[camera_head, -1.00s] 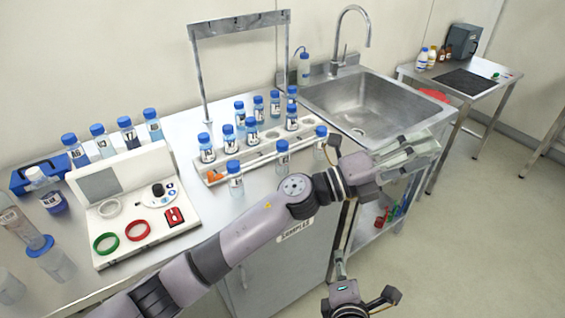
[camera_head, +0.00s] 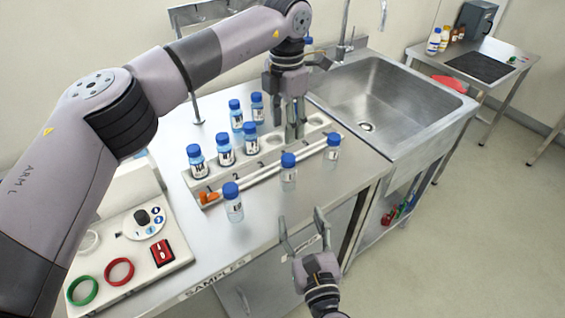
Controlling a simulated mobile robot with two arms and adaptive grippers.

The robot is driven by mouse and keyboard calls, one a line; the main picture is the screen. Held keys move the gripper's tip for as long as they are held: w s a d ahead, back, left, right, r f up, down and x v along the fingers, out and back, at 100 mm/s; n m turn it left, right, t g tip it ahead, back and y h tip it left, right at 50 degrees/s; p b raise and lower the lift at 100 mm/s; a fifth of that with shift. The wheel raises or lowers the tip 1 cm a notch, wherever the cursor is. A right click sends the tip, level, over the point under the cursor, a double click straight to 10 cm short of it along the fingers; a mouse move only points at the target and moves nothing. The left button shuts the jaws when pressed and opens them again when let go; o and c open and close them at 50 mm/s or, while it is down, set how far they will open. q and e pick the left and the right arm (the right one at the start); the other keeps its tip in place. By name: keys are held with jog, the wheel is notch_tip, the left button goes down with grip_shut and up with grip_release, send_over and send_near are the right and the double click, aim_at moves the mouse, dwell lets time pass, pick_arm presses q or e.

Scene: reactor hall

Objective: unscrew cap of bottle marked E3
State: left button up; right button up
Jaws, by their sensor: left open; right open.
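Several clear bottles with blue caps and small labels stand on the bench and in a white rack (camera_head: 270,160). I cannot read which is E3. Three bottles (camera_head: 196,162) (camera_head: 226,152) (camera_head: 250,139) stand in the rack's left part. Three more stand in front of it: left (camera_head: 234,208), middle (camera_head: 289,175) and right (camera_head: 332,150). My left gripper (camera_head: 294,134) is open, pointing down at the rack's right half; whether a bottle is between its fingers is unclear. My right gripper (camera_head: 304,226) is open and empty, fingers upward, just past the bench's front edge, below the middle bottle.
Two more bottles (camera_head: 236,117) (camera_head: 257,108) stand behind the rack. A white device (camera_head: 140,235) with green and red rings is at lower left. The sink (camera_head: 390,100) is to the right. An orange item (camera_head: 208,198) lies at the rack's left end. My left arm covers the upper left.

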aim_at(290, 178)
pick_arm(q)
jog(key=s, duration=0.1)
jog(key=s+d+r, duration=0.1)
jog(key=shift+s+r, duration=0.15)
jog(key=shift+s, duration=0.2)
jog(key=shift+w+a+f, duration=0.25)
jog(key=shift+w+f, duration=0.15)
jog(key=shift+w, duration=0.2)
pick_arm(e)
jog(key=x, duration=0.7)
jog(key=shift+w+r, duration=0.3)
pick_arm(q)
jog(key=shift+d+r, duration=0.1)
pick_arm(e)
jog(key=x, duration=0.8)
jog(key=shift+d, duration=0.1)
pick_arm(q)
jog(key=shift+s, duration=0.1)
pick_arm(e)
jog(key=shift+s, duration=0.1)
pick_arm(q)
jog(key=shift+s, duration=0.1)
pick_arm(e)
jog(key=shift+r, duration=0.1)
jog(key=shift+c, duration=0.2)
grip_shut()
